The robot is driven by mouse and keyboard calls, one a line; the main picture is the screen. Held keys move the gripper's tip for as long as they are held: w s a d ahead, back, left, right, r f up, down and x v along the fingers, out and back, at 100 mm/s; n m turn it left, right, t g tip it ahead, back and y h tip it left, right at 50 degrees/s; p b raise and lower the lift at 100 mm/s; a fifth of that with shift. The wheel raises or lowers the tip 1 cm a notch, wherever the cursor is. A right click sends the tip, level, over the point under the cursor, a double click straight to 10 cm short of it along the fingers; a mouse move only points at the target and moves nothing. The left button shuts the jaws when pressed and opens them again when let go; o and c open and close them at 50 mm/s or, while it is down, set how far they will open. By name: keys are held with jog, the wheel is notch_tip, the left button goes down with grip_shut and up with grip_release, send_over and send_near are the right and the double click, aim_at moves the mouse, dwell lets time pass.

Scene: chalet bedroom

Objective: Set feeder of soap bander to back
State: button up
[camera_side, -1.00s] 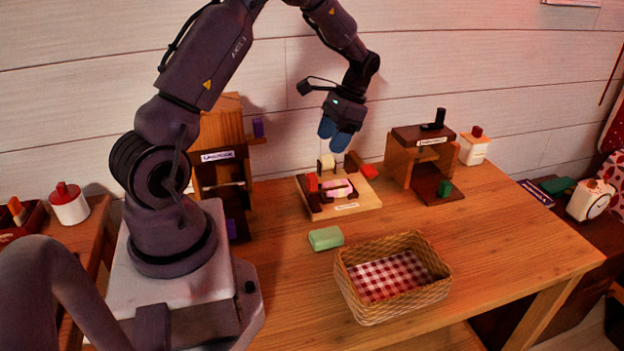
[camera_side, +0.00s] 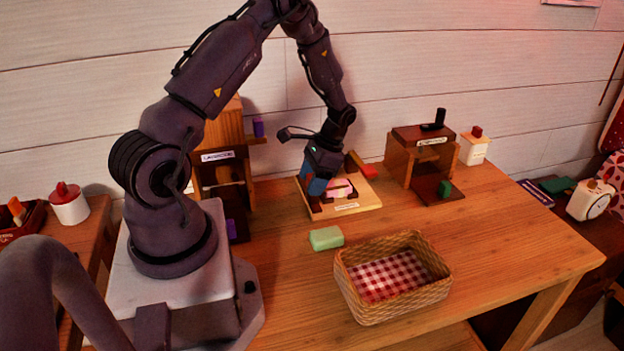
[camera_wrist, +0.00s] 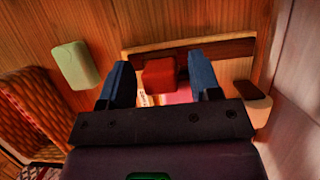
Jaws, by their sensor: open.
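The soap bander (camera_side: 366,203) is a pale wooden board with a small label, a pink soap piece (camera_side: 341,189) and a dark rail on its left side. A red block, which I take to be the feeder, is on this rail; in the wrist view the red block (camera_wrist: 160,75) shows between my blue fingertips. My gripper (camera_side: 313,187) is low over the board's left side, with its fingers open on either side of the block. I cannot tell whether they touch it. In the side view the fingers mostly hide the block. A red-ended dark lever (camera_side: 362,166) is at the back right.
A green soap bar (camera_side: 326,238) and a wicker basket (camera_side: 393,278) with checked cloth are in front. A wooden stand (camera_side: 423,159) is to the right, and a taller labelled wooden unit (camera_side: 222,170) is close on the left. The table's right front is clear.

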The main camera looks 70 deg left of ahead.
grip_shut()
jog(key=a, duration=1)
jog(key=shift+a, duration=0.15)
jog(key=shift+c, duration=0.4)
grip_release()
jog(key=shift+o, duration=0.4)
